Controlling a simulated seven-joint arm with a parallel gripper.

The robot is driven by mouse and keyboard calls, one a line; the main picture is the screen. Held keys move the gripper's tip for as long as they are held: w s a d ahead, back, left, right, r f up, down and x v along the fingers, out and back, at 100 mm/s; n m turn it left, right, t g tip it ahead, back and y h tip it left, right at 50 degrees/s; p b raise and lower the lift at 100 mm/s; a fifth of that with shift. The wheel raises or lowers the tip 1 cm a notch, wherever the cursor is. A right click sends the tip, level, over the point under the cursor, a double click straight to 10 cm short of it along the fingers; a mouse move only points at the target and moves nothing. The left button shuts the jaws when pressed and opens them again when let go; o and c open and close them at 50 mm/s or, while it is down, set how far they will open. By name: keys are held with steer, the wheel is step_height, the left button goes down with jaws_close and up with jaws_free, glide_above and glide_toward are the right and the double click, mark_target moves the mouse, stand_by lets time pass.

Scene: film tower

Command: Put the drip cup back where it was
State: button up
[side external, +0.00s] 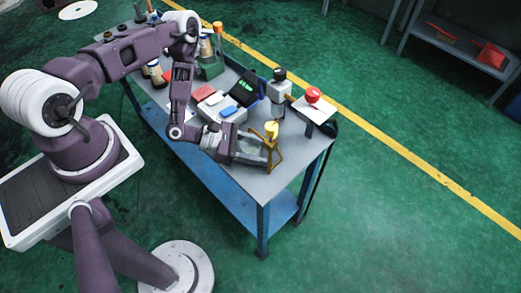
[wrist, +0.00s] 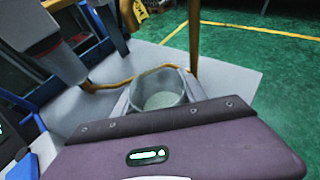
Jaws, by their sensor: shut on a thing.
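The drip cup is a clear, round-mouthed cup (wrist: 160,88), upright just beyond my purple palm in the wrist view. My gripper (side external: 254,150) is low over the near right part of the table in the side view, shut on the cup. In that view the cup is hard to make out between the fingers. A brass-coloured stand (side external: 277,158) with a yellow top (side external: 271,130) is right beside the fingertips. Its post (wrist: 193,36) and a bent rod pass close behind the cup in the wrist view. I cannot tell whether they touch. The cup's base is hidden.
The grey table (side external: 240,180) is bare toward its front right corner. A red button on a white box (side external: 313,97), a grey bottle-like unit (side external: 278,90), a black device with a green display (side external: 244,88) and a white tray (side external: 222,108) stand behind my gripper.

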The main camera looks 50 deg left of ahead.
steer(key=shift+f, duration=0.15)
steer(key=o, duration=1.4)
steer(key=shift+o, duration=0.2)
steer(key=shift+s, duration=0.1)
